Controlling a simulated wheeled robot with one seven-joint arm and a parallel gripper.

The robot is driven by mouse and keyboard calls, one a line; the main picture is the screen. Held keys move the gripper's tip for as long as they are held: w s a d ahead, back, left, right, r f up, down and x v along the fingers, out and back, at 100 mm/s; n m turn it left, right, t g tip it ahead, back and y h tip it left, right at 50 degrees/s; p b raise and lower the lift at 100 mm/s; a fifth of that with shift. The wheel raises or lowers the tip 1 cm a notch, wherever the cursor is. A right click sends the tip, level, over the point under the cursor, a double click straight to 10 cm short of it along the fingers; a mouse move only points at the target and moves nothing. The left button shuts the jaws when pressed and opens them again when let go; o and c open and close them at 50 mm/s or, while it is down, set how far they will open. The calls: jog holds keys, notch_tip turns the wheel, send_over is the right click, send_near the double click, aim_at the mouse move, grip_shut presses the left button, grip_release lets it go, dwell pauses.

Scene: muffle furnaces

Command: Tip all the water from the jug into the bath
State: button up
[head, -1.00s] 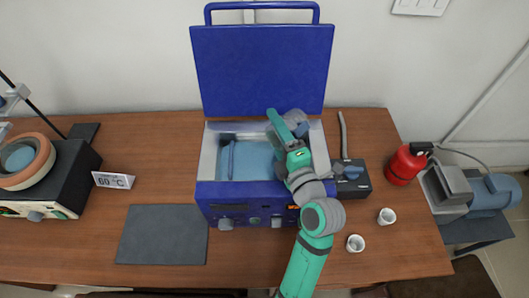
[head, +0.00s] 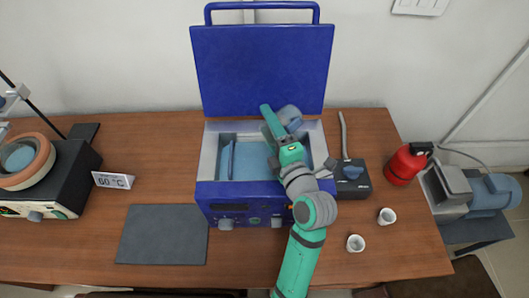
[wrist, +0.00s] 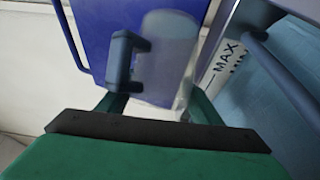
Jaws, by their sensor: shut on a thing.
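The bath (head: 209,160) is a blue box with a pale steel rim. Its lid stands open and light blue water (head: 255,160) lies inside. My gripper (head: 276,128) is over the back right part of the bath, shut on the jug. The jug (head: 290,114) is translucent grey-blue and partly hidden by my arm in the head view. The jug looks tilted. I cannot tell how much water it holds or see a stream.
The open blue lid (head: 262,70) rises behind the jug. A MAX scale (wrist: 222,58) shows on the bath wall. A grey mat (head: 163,234) lies front left.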

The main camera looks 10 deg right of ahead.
aim_at(277, 112)
jog(key=shift+w+d+r+m+g, duration=0.25)
jog(key=shift+d+r+m+g, duration=0.15)
jog(key=shift+m, duration=0.5)
jog(key=shift+w+d+m+g, duration=0.15)
jog(key=shift+d+m+g, duration=0.2)
jog(key=shift+m, duration=0.45)
jog(key=shift+a, duration=0.1)
jog(key=shift+w+d+r+m+g, duration=0.15)
jog(key=shift+r+m+g, duration=0.1)
jog(key=shift+r+m, duration=0.15)
jog(key=shift+w+d+r+m+g, duration=0.15)
jog(key=shift+r+m+g, duration=0.1)
jog(key=shift+m, duration=0.15)
jog(key=shift+d+r+m+g+y, duration=0.25)
jog(key=shift+m+g+y, duration=0.25)
jog(key=shift+m, duration=0.2)
jog(key=shift+w+d+r+m, duration=0.15)
jog(key=shift+r+m, duration=0.1)
jog(key=shift+m, duration=0.25)
jog(key=shift+r+m+g+y, duration=0.1)
jog(key=shift+m+g+y, duration=0.55)
jog(key=shift+m, duration=0.25)
